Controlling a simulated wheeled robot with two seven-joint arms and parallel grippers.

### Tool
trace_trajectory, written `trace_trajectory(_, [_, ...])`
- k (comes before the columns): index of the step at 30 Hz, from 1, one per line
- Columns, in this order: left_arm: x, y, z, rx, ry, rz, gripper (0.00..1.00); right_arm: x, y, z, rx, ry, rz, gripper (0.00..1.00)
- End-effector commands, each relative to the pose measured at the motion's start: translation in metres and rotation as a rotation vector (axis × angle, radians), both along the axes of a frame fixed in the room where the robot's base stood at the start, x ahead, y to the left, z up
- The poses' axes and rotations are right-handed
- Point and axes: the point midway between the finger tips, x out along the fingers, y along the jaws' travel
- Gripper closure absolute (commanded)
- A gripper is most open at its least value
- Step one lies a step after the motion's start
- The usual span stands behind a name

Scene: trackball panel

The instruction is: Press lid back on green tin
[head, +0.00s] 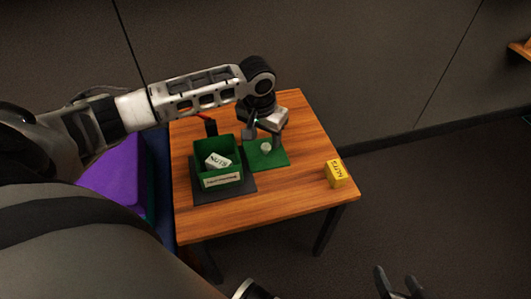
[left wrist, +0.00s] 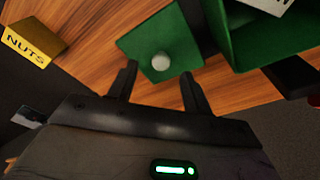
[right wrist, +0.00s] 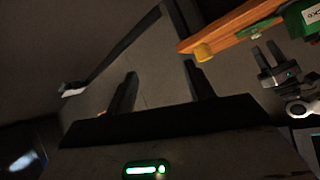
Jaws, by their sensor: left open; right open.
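The green tin (head: 231,180) stands open on the table, with a white labelled block (head: 218,160) inside. Its rim also shows in the left wrist view (left wrist: 240,52). The flat green lid (head: 279,158) with a pale round knob (head: 266,147) lies on the table, right of and apart from the tin. My left gripper (head: 263,135) is open above the lid. In the left wrist view the knob (left wrist: 161,61) appears just beyond and between the open fingers (left wrist: 159,76), not gripped. My right gripper (head: 400,287) is open and empty, off the table at the lower right.
The tin stands on a dark mat (head: 210,196). A yellow block marked NUTS (head: 335,174) sits near the table's right edge. A black upright with a red part (head: 210,127) stands behind the tin. A purple surface (head: 112,178) lies left of the table. The table's front right is clear.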

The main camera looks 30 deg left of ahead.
Motion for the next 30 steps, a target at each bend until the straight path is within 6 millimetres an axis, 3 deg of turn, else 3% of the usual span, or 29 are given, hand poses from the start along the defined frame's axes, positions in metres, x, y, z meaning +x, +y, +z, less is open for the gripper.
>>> trace_trajectory(2, [0.004, 0.002, -0.018, 0.001, 0.002, 0.000, 0.50, 0.001, 0.001, -0.006, 0.009, -0.021, -0.001, 0.47])
trace_trajectory(7, [0.008, 0.003, -0.039, 0.000, 0.001, -0.001, 0.50, 0.002, 0.007, 0.009, 0.038, -0.092, 0.009, 0.47])
trace_trajectory(20, [0.009, 0.003, -0.042, 0.000, 0.000, -0.001, 0.50, -0.001, 0.008, 0.014, 0.042, -0.105, 0.014, 0.47])
trace_trajectory(25, [0.009, 0.003, -0.042, 0.000, 0.000, -0.001, 0.95, 0.000, 0.007, 0.013, 0.041, -0.103, 0.013, 0.47])
trace_trajectory(30, [0.009, 0.003, -0.042, 0.000, 0.000, -0.001, 1.00, 0.001, 0.007, 0.013, 0.040, -0.104, 0.012, 0.47])
